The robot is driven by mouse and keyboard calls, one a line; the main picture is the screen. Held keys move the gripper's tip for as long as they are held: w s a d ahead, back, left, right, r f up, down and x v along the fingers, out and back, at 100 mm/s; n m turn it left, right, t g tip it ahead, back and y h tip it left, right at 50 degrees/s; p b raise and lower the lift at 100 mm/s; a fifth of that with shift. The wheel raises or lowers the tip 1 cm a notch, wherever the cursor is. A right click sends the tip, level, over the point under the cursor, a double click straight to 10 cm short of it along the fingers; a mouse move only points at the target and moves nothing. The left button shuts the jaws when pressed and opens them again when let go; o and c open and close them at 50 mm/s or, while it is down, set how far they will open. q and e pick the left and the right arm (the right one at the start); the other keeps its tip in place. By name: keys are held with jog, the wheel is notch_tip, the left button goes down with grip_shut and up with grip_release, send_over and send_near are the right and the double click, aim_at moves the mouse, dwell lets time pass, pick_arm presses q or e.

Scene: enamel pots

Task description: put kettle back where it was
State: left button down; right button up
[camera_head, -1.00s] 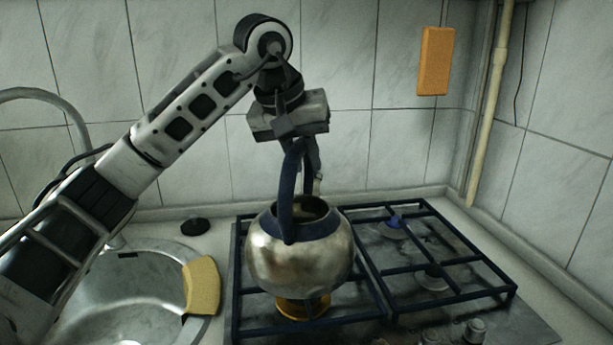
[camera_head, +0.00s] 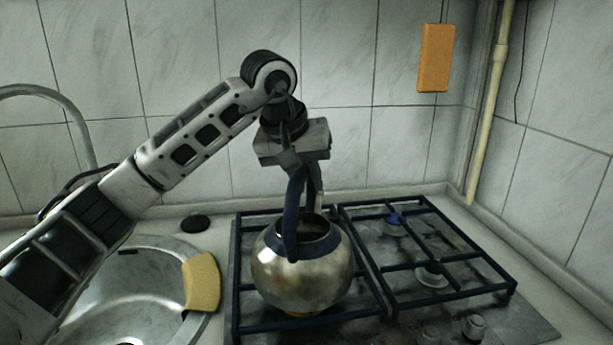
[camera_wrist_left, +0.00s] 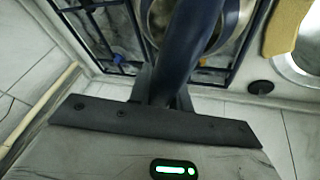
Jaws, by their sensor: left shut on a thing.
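The kettle (camera_head: 303,276) is a round, worn metal pot with a dark blue rim and a tall blue handle. It is at the left part of the stove (camera_head: 450,268), over the grate; I cannot tell whether its base touches the bars. My left gripper (camera_head: 300,168) is above the kettle and shut on its handle. In the left wrist view the blue handle (camera_wrist_left: 188,45) runs up between the fingers of the left gripper (camera_wrist_left: 163,95). The kettle's opening faces up and looks uncovered. My right gripper is not in view.
A metal sink (camera_head: 130,300) with a yellow sponge (camera_head: 201,283) on its edge is at the left. A black disc (camera_head: 195,223) lies on the counter behind. The right half of the stove grate is clear. An orange board (camera_head: 435,58) hangs on the tiled wall.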

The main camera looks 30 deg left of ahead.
pick_arm(q)
jog(key=c, duration=1.3)
grip_release()
jog(key=shift+f, duration=0.15)
jog(key=shift+r, duration=0.5)
jog(key=v, duration=1.2)
